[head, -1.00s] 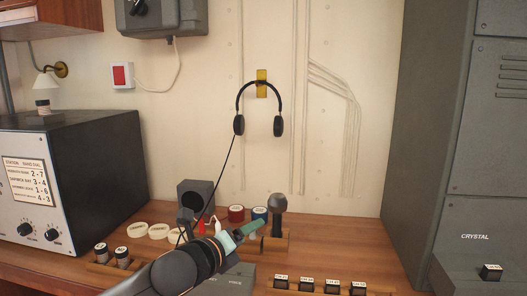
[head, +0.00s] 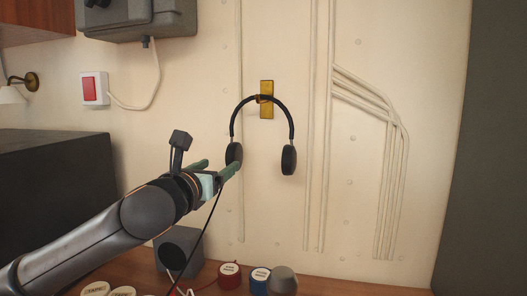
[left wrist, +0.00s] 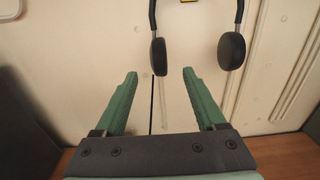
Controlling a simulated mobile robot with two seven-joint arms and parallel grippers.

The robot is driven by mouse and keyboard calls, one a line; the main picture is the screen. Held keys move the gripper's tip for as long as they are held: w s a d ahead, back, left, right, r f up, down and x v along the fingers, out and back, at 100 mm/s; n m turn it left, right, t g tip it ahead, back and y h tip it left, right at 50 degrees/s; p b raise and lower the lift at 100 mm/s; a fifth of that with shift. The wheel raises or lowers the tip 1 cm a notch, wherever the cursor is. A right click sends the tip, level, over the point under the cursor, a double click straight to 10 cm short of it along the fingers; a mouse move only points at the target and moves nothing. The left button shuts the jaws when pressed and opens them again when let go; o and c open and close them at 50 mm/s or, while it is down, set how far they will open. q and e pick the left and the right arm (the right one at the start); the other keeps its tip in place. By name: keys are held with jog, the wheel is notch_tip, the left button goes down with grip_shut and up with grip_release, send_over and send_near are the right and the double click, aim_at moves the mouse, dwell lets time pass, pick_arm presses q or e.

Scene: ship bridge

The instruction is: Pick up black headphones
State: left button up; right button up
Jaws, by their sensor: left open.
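The black headphones (head: 291,112) hang by their headband from a brass wall hook (head: 267,110) in the head view, earcups down. A thin black cable runs down from the left earcup. Both earcups also show in the left wrist view, the right one (left wrist: 231,51) beyond my fingers. My left gripper (head: 217,169) is open and empty, with green fingers, just below and beside the left earcup, partly overlapping it in the head view. In the left wrist view the left earcup (left wrist: 159,57) is ahead of the gap between the fingertips, apart from them. My right gripper is not in view.
A dark grey box (head: 178,252), a red-sided roll (head: 230,275) and a blue-sided roll (head: 260,281) stand on the wooden desk below. A black cabinet (head: 55,180) is at left, a grey one at right. Pipes (head: 394,190) run along the wall right of the headphones.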

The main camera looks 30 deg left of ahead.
aim_at(230, 158)
pick_arm(q)
jog(key=x, duration=0.5)
jog(key=shift+w, duration=0.3)
jog(key=shift+r+p+x, duration=0.15)
jog(key=shift+p+x, duration=0.15)
jog(key=shift+x, duration=1.05)
jog(key=shift+r+p+x, duration=0.15)
jog(key=shift+p+x, duration=0.1)
jog(key=shift+x, duration=1.1)
jog(key=shift+a, duration=0.15)
jog(key=shift+c, duration=0.3)
jog(key=c, duration=1)
grip_shut()
jog(key=shift+r, duration=0.1)
